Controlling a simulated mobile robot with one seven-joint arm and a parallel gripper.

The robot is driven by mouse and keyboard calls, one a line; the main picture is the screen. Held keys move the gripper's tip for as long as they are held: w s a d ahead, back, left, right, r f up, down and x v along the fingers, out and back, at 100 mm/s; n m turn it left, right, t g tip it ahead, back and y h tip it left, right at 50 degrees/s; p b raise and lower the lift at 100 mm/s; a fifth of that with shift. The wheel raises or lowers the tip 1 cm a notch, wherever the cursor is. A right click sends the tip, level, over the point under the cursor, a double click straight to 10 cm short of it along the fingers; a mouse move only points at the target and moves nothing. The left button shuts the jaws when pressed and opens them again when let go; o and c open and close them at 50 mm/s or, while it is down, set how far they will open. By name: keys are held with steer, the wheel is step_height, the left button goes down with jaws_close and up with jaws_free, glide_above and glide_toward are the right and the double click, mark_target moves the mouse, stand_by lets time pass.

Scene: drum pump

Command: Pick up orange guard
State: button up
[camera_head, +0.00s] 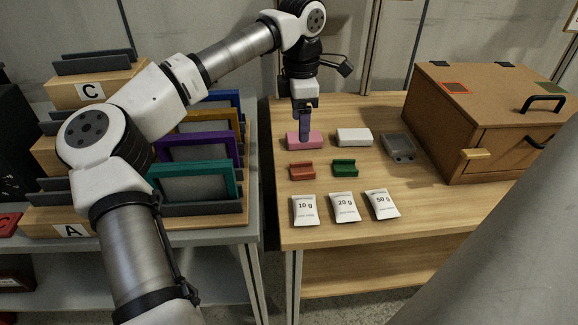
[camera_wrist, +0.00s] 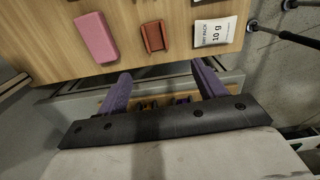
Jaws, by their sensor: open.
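The orange guard (camera_head: 208,116) is an upright orange-yellow framed panel in the wooden rack at left in the head view. It stands between a blue panel (camera_head: 232,97) behind and a purple panel (camera_head: 231,143) in front, and is partly hidden by these and my arm. My gripper (camera_head: 304,133) points down, well to the right of the guard, and overlaps a pink block (camera_head: 292,142) in the picture. In the wrist view its purple fingers (camera_wrist: 162,88) are apart with nothing held. I cannot make out the orange guard there.
A teal panel (camera_head: 228,178) stands frontmost in the rack. The wooden table (camera_head: 300,232) carries white, grey, red and green blocks and several white packets. A brown box (camera_head: 445,125) stands at its right. A gap separates the table from the rack's bench.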

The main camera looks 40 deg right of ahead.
glide_above(298, 172)
steer(key=f, duration=0.8)
steer(key=shift+s+a+f, duration=0.25)
steer(key=shift+w+d+f+p, duration=0.15)
steer(key=shift+f+p, duration=0.15)
steer(key=shift+f, duration=1.05)
steer(key=shift+w+d+f+p, duration=0.1)
steer(key=shift+f+p, duration=0.15)
steer(key=shift+f, duration=1.1)
steer(key=c, duration=1.1)
